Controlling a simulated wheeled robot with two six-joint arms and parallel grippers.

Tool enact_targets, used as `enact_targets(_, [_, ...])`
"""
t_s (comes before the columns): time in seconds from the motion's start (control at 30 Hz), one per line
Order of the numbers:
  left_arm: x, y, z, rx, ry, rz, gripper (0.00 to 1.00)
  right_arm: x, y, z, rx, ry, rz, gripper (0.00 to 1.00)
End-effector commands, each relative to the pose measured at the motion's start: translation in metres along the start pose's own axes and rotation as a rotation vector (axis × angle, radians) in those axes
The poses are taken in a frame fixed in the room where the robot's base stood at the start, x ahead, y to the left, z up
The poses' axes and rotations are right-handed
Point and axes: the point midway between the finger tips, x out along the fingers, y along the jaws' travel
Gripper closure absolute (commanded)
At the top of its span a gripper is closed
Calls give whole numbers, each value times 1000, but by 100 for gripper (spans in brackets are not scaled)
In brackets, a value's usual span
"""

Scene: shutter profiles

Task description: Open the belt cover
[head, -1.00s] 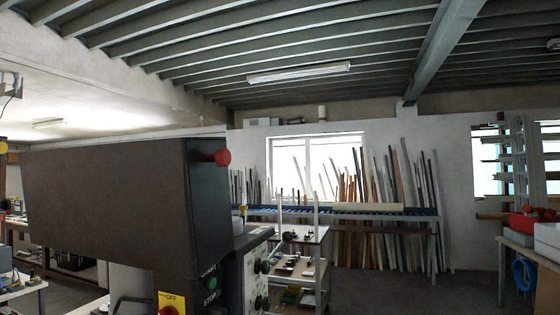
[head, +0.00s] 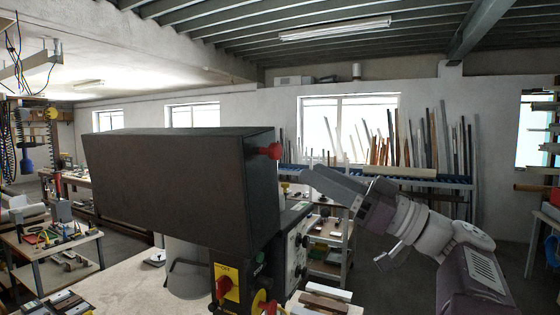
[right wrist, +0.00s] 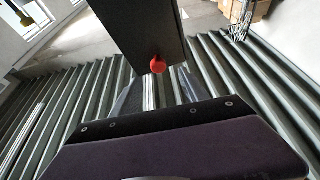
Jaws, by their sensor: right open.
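The belt cover (head: 175,185) is a long dark box on top of a drill press, and it looks closed. A red knob (head: 272,151) sticks out of its right end. My right gripper (head: 312,176) is open and empty, just right of the knob and slightly below it, pointing toward it. In the right wrist view the cover's dark end (right wrist: 140,30) hangs in from the top. The knob (right wrist: 157,65) shows ahead of the two parted fingers, roughly in line with the gap between them. They seem apart from the knob. My left gripper is not in view.
Below the cover are the control panel (head: 298,250) and a yellow switch plate (head: 227,283). A shelf cart (head: 330,245) stands behind my right gripper. A side table (head: 60,250) with small parts is at left. Long profiles (head: 440,140) lean on the back wall.

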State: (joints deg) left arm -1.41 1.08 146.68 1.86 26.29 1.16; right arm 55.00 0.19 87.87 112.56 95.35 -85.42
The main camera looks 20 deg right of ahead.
Motion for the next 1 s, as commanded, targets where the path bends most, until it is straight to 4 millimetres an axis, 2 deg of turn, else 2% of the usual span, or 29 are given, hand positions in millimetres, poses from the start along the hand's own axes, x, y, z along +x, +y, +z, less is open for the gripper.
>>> enact_targets(0.17, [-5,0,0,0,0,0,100,5,-1,-4,-8,7,-5,48])
enact_targets(0.4, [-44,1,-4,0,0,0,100,54,-3,-10,-2,6,-9,48])
enact_targets(0.6, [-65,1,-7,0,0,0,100,84,-1,-6,-2,5,-4,48])
enact_targets(0.93, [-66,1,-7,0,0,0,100,90,-1,-1,-5,5,-1,48])
enact_targets(0.97, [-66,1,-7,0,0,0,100,90,-1,-1,-4,5,-1,51])
enact_targets(1.0, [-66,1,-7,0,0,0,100,90,-1,-1,-4,5,-1,62])
